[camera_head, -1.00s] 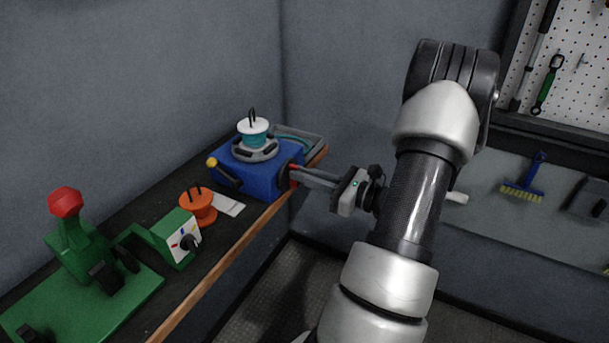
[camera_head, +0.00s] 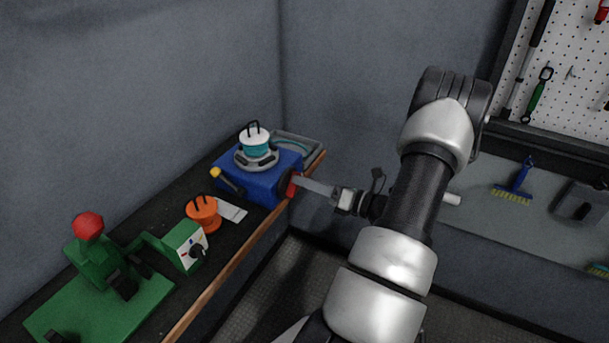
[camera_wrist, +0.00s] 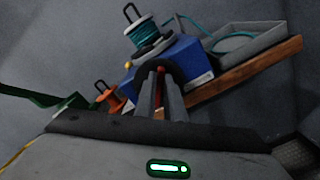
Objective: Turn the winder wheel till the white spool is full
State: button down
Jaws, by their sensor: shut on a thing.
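The blue winder (camera_head: 256,182) stands at the far end of the bench. The white spool (camera_head: 254,136) sits upright on its grey round top, with teal wire wound round its middle; it also shows in the wrist view (camera_wrist: 141,33). The dark winder wheel (camera_head: 285,179) is on the winder's right side, mostly hidden by my gripper (camera_head: 297,185). The gripper is shut on a red handle at that wheel; a little red shows between the fingers in the wrist view (camera_wrist: 160,72). How full the spool is cannot be told exactly.
A yellow-tipped lever (camera_head: 216,173) juts from the winder's left. A grey tray (camera_head: 312,142) with teal wire is behind it. An orange spool (camera_head: 203,214), a white card (camera_head: 232,211) and a green machine (camera_head: 110,285) stand nearer. The bench edge (camera_head: 240,255) runs below my gripper.

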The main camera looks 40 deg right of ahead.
jog(key=shift+d+f+m+p, duration=0.15)
jog(key=shift+m+p, duration=0.55)
jog(key=shift+m, duration=0.95)
jog(key=shift+f+m+p, duration=0.25)
jog(key=shift+m+p, duration=0.5)
jog(key=shift+m, duration=0.85)
jog(key=shift+d+f+m+p, duration=0.15)
jog(key=shift+m+p, duration=0.55)
jog(key=shift+m, duration=0.95)
jog(key=c, duration=1.8)
grip_release()
jog(key=shift+c, duration=0.2)
jog(key=b+v, duration=0.2)
jog(key=v, duration=1.5)
jog(key=shift+s+f, duration=0.1)
jog(key=shift+s, duration=0.05)
